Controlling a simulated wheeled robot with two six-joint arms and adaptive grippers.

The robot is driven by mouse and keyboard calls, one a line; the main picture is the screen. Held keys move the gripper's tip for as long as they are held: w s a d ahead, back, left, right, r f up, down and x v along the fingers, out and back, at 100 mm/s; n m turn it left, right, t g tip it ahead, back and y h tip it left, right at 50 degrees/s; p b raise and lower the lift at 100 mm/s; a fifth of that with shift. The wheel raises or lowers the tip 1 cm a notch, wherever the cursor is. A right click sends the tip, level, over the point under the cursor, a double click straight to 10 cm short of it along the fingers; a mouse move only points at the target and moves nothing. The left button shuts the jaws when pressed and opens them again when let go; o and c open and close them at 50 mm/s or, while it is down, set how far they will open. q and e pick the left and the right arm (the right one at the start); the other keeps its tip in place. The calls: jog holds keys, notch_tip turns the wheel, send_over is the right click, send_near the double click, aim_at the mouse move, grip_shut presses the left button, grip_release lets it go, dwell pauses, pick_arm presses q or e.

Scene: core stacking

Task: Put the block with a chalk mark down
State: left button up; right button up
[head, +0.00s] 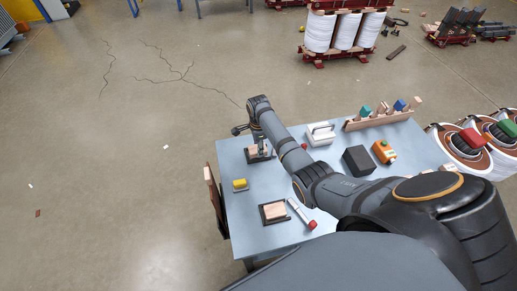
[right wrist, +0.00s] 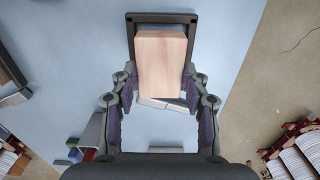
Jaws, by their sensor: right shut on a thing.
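My right gripper (right wrist: 158,95) is shut on a pale wooden block (right wrist: 160,62), with one finger on each side of it. The block is over or in a dark square tray (right wrist: 131,28), whose rim shows around its far end. I cannot tell whether the block touches the tray's floor. In the head view my right gripper (head: 261,144) reaches down at this tray (head: 258,158) near the table's far left. No chalk mark can be made out on the block. A second wooden block (head: 274,211) lies in another dark tray (head: 285,220). My left gripper is not in view.
The blue-grey table (head: 240,215) also bears a yellow block (head: 240,184), a red-ended white tool (head: 300,213), a white-handled item (head: 320,133), a black box (head: 358,160) and an orange item (head: 383,151). A wooden rack (head: 378,119) stands at the back.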

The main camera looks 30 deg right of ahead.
jog(key=shift+f, duration=0.7)
jog(key=shift+f, duration=0.1)
jog(key=o, duration=1.2)
jog(key=shift+c, duration=0.2)
notch_tip(320, 180, up, 12)
